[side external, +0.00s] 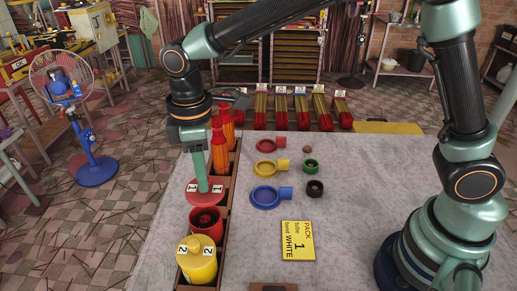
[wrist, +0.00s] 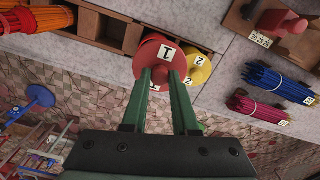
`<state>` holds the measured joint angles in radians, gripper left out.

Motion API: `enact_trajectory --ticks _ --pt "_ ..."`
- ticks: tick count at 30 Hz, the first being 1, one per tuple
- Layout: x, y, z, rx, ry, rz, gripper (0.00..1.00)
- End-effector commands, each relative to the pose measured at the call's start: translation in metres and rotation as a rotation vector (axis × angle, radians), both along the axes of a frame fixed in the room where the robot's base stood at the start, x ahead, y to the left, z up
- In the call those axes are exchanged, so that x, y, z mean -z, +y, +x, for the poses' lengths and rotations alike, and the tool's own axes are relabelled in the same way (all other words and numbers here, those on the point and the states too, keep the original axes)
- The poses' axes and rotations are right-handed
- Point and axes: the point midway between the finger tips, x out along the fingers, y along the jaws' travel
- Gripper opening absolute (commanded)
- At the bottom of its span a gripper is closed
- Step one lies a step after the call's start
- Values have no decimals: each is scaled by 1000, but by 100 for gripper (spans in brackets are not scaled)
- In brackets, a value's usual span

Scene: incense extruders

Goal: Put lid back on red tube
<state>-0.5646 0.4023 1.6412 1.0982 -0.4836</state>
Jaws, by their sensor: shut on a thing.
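A red lid (side external: 205,187) with white "1" labels is held in my gripper (side external: 202,186), whose green fingers are shut on it; it also shows in the wrist view (wrist: 150,49). The red tube (side external: 206,220) stands open-topped in the wooden rack, just below and in front of the lid in the side view. The lid is apart from the tube's open mouth in that view; I cannot tell the exact height between them. In the wrist view the lid covers most of what lies beneath it. A yellow tube (side external: 197,262) with a lid labelled "2" stands nearest the camera.
The wooden rack (side external: 234,165) holds orange bundles (side external: 218,150) behind the lid. To the right lie red, yellow and blue nozzles (side external: 265,197), small rings (side external: 315,188) and a yellow card (side external: 298,240).

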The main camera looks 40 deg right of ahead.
Motion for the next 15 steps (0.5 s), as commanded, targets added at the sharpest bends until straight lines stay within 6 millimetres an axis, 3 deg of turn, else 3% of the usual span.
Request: enact_trajectory --ticks 6,15 --pt "16 4 14 1 1 0 0" --pt "34 4 15 0 1 0 0"
